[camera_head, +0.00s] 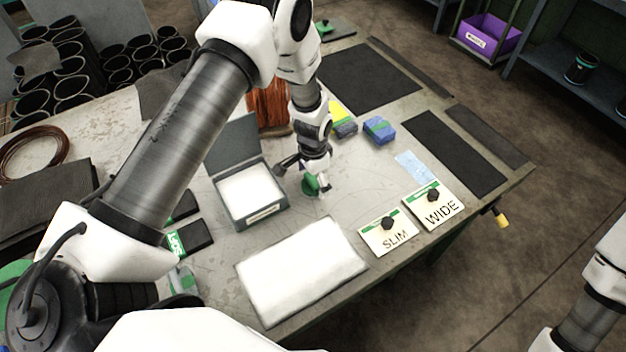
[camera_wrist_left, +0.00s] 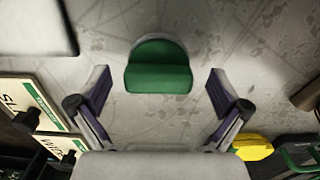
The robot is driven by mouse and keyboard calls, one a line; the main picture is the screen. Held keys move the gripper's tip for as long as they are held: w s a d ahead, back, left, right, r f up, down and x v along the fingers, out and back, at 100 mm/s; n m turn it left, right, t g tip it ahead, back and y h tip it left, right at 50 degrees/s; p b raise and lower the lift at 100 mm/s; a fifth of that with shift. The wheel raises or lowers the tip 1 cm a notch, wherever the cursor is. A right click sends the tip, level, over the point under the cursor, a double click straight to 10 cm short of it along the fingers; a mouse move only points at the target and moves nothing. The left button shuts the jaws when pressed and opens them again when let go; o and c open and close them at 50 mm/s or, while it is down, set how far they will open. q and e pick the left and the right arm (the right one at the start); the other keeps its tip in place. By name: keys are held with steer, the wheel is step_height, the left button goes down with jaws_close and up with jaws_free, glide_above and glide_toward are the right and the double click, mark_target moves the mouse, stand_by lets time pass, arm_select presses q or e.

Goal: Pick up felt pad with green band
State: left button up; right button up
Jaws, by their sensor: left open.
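The felt pad with green band (camera_head: 310,185) is small and stands on the grey worktable near its middle, partly hidden by my left gripper in the head view. In the left wrist view the pad (camera_wrist_left: 158,68) shows a green face with a rounded pale-grey rim. My left gripper (camera_head: 306,178) is over it, pointing down. Its two open fingers (camera_wrist_left: 160,92) stand on either side of the pad with a gap at each side. My right gripper is out of view.
An open grey box (camera_head: 283,205) with white contents stands left of the pad. A white sheet (camera_head: 300,268) lies in front. SLIM (camera_head: 388,236) and WIDE (camera_head: 438,208) cards lie right. A blue block (camera_head: 379,130) and copper wire (camera_head: 268,103) are behind. Bare table lies right of the pad.

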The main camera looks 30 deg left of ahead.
arm_select(q)
steer(key=shift+w+f, duration=0.1)
steer(key=shift+f, duration=0.1)
steer(key=shift+r, duration=0.15)
steer(key=shift+s+d+r, duration=0.1)
steer(key=shift+s+r, duration=0.05)
steer(key=shift+s, duration=0.1)
steer(key=c, duration=0.4)
steer(key=shift+s, duration=0.1)
steer(key=c, duration=1)
steer(key=shift+r, duration=0.1)
